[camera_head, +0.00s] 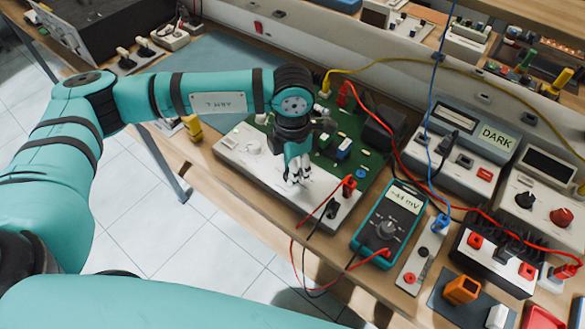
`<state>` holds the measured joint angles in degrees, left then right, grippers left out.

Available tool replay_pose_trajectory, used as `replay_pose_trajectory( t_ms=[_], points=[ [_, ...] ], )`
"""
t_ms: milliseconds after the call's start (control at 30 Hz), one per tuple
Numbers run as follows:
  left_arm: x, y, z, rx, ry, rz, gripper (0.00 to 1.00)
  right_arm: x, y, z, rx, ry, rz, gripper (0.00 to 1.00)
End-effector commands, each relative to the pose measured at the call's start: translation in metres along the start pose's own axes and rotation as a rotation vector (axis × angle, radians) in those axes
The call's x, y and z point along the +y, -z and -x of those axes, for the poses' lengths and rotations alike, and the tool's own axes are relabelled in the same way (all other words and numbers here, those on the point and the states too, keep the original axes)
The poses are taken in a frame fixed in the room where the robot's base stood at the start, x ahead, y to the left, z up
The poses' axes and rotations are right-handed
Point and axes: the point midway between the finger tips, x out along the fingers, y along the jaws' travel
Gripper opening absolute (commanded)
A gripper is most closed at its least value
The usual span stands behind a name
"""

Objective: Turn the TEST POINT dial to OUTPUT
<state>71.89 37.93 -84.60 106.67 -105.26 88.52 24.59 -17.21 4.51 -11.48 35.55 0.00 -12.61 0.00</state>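My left gripper (297,172) points down over the white front panel (240,160) of a unit with a green circuit board (350,125). Its fingertips are close together, at or just above the panel. I cannot tell whether they touch or hold a dial there. No TEST POINT or OUTPUT lettering is readable, and the dial cannot be made out, perhaps hidden by the gripper. A teal multimeter (388,226) beside the panel reads about 41 mV; its first character is unclear. My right gripper is not in view.
Red and black leads run from the panel's right end to the multimeter. An instrument with a DARK display (497,137) stands at right. A black finned box (495,262) and an orange block (461,290) lie near the front right. The blue-grey mat (215,75) is mostly clear.

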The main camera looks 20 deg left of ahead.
Motion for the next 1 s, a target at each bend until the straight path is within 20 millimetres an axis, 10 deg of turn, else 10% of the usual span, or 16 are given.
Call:
replay_pose_trajectory(
  t_ms=[333,367,500,1000],
  points=[
    [0.001,-0.001,0.002,-0.003,-0.002,0.000,0.00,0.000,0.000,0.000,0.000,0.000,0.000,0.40],
    [0.001,-0.001,0.002,-0.003,-0.002,0.000,0.33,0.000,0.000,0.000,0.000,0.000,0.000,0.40],
    [0.001,-0.001,0.001,-0.002,-0.002,0.000,0.52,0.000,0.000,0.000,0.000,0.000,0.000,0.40],
    [0.000,-0.001,0.028,-0.005,-0.002,-0.001,0.52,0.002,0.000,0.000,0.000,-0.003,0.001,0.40]
  ],
)
